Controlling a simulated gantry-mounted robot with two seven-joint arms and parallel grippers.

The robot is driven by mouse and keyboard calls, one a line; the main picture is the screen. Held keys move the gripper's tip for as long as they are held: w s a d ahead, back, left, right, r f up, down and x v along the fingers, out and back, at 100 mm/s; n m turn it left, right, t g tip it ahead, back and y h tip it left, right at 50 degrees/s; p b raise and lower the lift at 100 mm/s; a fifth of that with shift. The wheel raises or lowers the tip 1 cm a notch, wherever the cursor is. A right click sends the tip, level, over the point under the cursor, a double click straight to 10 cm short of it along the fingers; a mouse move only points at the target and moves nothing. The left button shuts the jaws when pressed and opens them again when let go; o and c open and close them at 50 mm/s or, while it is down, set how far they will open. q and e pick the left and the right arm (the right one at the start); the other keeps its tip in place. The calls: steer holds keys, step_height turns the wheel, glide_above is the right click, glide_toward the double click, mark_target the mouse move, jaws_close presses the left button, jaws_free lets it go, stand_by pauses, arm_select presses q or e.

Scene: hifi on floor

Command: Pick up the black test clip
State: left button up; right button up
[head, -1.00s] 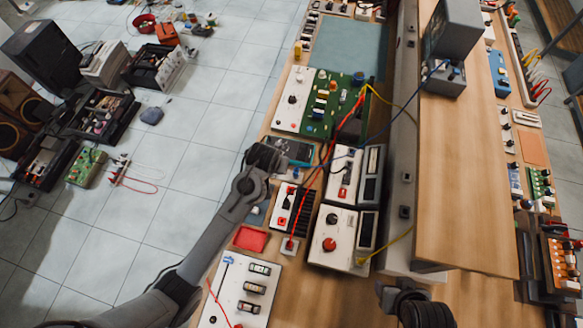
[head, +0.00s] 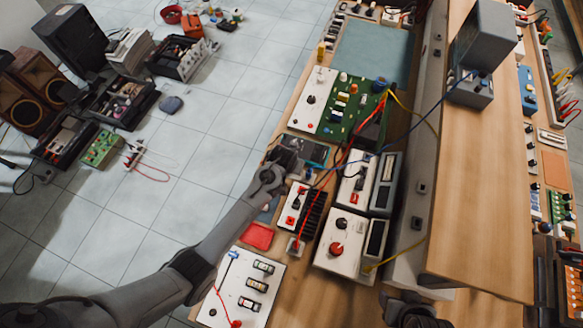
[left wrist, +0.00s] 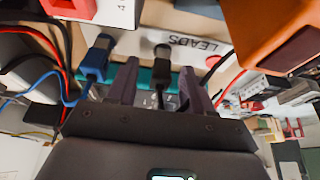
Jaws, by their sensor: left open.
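The black test clip (left wrist: 163,52) shows in the left wrist view, at the edge of a white panel lettered LEADS. Its thin dark lower part runs down between the fingers of my left gripper (left wrist: 159,76). The fingers are apart, one on each side, and I see no clear contact. In the head view my left gripper (head: 290,160) is over the bench beside a dark-screened device, and the clip cannot be made out there. My right gripper (head: 408,306) is a dark shape at the bottom edge, its fingers not clear.
A blue clip (left wrist: 97,55) with a blue lead is left of the fingers. An orange box (left wrist: 265,35) is at upper right. White instruments (head: 340,240), red and yellow leads and a red tray (head: 257,236) crowd the bench. A raised wooden shelf (head: 480,180) borders it.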

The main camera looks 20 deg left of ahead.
arm_select(q)
steer(key=c, duration=0.9)
steer(key=shift+r, duration=0.1)
steer(key=shift+r, duration=0.55)
steer(key=r, duration=0.1)
steer(key=d+r, duration=0.1)
steer(key=r, duration=0.1)
steer(key=shift+s+d+r, duration=0.1)
steer(key=shift+r, duration=0.2)
steer(key=s+d+r, duration=0.2)
steer(key=d+r, duration=0.4)
steer(key=d, duration=0.4)
step_height(320, 180, up, 7)
steer(key=p, duration=0.9)
steer(key=shift+s, duration=0.2)
